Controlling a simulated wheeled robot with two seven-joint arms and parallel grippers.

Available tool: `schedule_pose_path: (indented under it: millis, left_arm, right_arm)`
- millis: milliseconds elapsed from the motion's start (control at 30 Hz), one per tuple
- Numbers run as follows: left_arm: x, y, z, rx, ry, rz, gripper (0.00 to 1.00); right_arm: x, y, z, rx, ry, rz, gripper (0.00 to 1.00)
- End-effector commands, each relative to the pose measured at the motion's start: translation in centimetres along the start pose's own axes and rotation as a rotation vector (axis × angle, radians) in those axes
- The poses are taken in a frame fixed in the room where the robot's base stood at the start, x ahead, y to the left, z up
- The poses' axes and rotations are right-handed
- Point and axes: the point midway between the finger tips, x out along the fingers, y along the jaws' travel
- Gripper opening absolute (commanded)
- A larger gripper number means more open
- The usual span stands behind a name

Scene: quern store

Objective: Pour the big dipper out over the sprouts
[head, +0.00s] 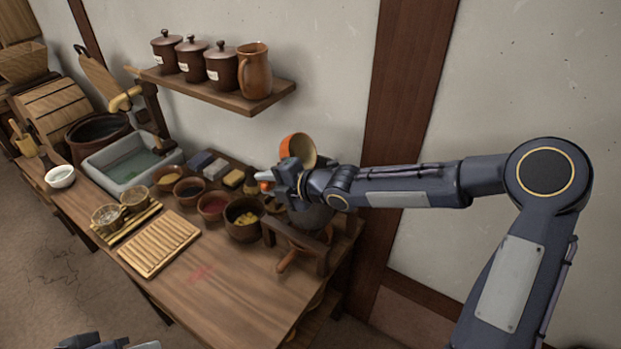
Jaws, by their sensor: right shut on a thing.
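My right gripper (278,180) is shut on what looks like the big dipper (299,147), whose orange-brown cup shows just above the gripper, above the right end of the table. The cup looks tilted with its mouth partly towards me; its contents cannot be made out. Most of its handle is hidden by the gripper. A brown bowl with yellowish pieces (243,219), possibly the sprouts, stands on the table below and left of the gripper. Part of my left gripper (100,343) shows at the bottom edge; its fingers cannot be made out.
A dark pot in a wooden stand (310,217) is partly hidden below my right gripper. Several small bowls, a slatted board (160,246) and a grey water basin (128,165) stand leftward. A wall shelf (222,92) holds lidded jars and a jug. The table's front is clear.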

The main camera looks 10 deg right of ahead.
Motion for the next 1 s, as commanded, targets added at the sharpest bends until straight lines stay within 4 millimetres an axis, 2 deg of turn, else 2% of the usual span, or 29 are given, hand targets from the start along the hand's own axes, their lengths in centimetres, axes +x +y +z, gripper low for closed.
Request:
schedule_pose_path:
  millis: [1000]
  left_arm:
    - [2.3, -1.0, 1.1, 0.0, 0.0, 0.0, 0.36]
  right_arm:
    - [-0.9, 0.0, -0.1, 0.0, 0.001, 0.122, 0.0]
